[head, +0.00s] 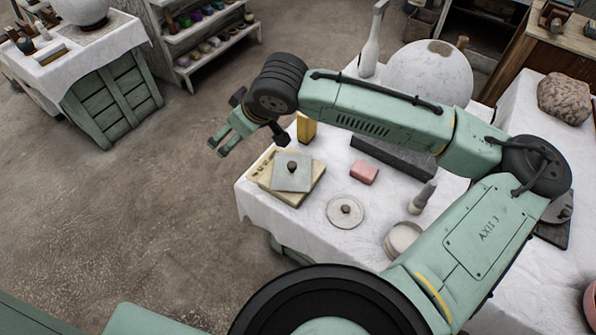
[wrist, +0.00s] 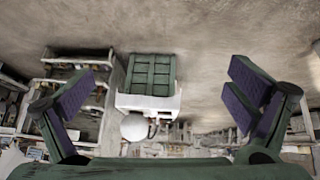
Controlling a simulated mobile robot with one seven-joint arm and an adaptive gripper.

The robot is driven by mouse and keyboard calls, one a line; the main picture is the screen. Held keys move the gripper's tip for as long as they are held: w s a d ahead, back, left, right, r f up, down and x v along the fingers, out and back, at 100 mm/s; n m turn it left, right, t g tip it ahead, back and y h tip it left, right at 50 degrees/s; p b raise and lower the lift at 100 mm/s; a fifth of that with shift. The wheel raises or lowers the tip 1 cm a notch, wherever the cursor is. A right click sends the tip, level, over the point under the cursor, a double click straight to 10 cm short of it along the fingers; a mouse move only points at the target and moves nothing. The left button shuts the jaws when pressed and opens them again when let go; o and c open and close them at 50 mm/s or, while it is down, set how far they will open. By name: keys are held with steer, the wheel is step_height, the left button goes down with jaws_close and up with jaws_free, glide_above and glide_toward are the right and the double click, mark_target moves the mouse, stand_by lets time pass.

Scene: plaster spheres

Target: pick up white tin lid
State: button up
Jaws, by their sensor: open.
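A round, whitish lid with a brown knob (head: 345,211) lies flat on the white-clothed table (head: 258,208) in the head view, near its front edge. I take it for the white tin lid. My gripper (head: 218,146) is raised off the table's far left corner, well apart from the lid. In the wrist view my gripper (wrist: 170,90) is open, with nothing between its purple-padded fingers. The lid does not show in the wrist view.
A grey square plate with a knob (head: 291,173) lies on a yellowish slab left of the lid. A pink block (head: 364,173), a yellow block (head: 306,127), a round white-filled dish (head: 403,238) and a large plaster sphere (head: 428,72) stand around. Open floor lies left.

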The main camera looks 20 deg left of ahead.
steer(key=w+d+f+m+g+h, duration=0.15)
steer(key=d+f, duration=0.25)
steer(key=d, duration=0.4)
steer(key=d+f+m+h, duration=0.3)
steer(key=d, duration=0.5)
steer(key=m+g+h, duration=0.2)
glide_above(345, 206)
step_height(345, 206, down, 3)
steer(key=shift+t, duration=0.25)
steer(key=f, duration=0.5)
steer(key=shift+s+a, duration=0.1)
steer(key=shift+s, duration=0.3)
steer(key=shift+w+f+p, duration=0.2)
steer(key=shift+f+p, duration=0.05)
steer(key=shift+f, duration=1.15)
steer(key=shift+w+f+p, duration=0.15)
steer(key=shift+f+p, duration=0.1)
steer(key=shift+f, duration=1.15)
steer(key=shift+c, duration=0.6)
steer(key=c, duration=1.2)
